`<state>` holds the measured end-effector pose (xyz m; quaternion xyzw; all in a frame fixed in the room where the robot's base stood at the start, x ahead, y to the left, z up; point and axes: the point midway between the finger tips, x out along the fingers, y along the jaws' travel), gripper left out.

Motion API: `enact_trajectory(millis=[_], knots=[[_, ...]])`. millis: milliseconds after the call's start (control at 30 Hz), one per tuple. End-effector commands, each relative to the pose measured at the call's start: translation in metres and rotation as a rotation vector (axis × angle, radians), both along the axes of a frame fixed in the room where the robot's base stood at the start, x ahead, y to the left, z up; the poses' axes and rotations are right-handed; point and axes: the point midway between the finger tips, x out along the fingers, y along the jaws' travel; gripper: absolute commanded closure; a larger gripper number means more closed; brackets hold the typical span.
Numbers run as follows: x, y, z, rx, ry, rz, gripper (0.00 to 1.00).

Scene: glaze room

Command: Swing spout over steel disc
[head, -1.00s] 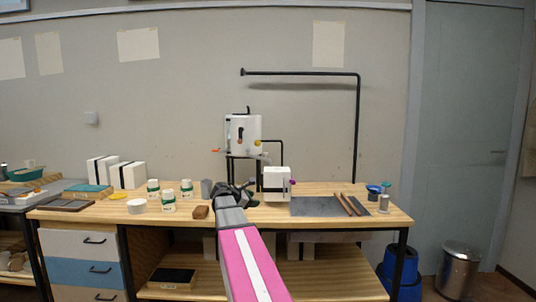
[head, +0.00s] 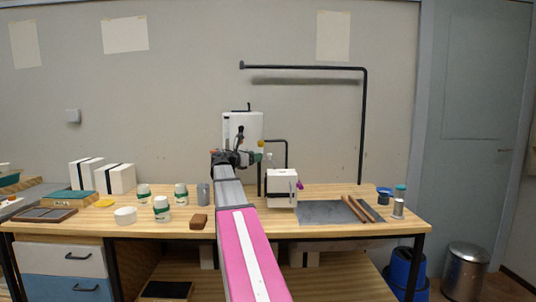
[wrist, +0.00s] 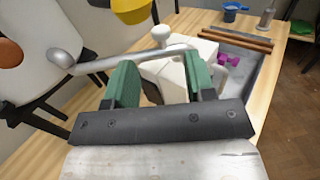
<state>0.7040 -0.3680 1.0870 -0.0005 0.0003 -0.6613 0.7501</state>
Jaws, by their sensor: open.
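In the wrist view, a grey metal tube, which looks like the spout (wrist: 112,61), runs across just past the green fingertips. It has a rounded left end and a pale knob (wrist: 161,36) on top. My gripper (wrist: 160,63) is open, its fingers apart on either side of the knob; I cannot tell whether they touch the tube. In the head view, my gripper (head: 236,158) is in front of the white tank (head: 249,121) on its black stand and hides most of the spout area. I cannot make out a steel disc in either view.
A white box (head: 282,188) with a magenta knob stands right of my gripper. A grey slab (head: 322,212) with brown sticks (head: 355,208) lies further right. Green-labelled jars (head: 162,208) and a brown block (head: 199,221) stand left. A black pipe frame (head: 363,130) rises behind.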

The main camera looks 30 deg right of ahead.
Motion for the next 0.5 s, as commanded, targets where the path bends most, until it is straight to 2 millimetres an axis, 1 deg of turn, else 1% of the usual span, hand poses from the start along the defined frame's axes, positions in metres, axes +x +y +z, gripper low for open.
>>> enact_trajectory(millis=[167, 500], knots=[[0.003, -0.016, 0.000, -0.001, 0.001, -0.001, 0.50], [0.011, -0.075, 0.000, 0.000, 0.000, -0.002, 0.50]])
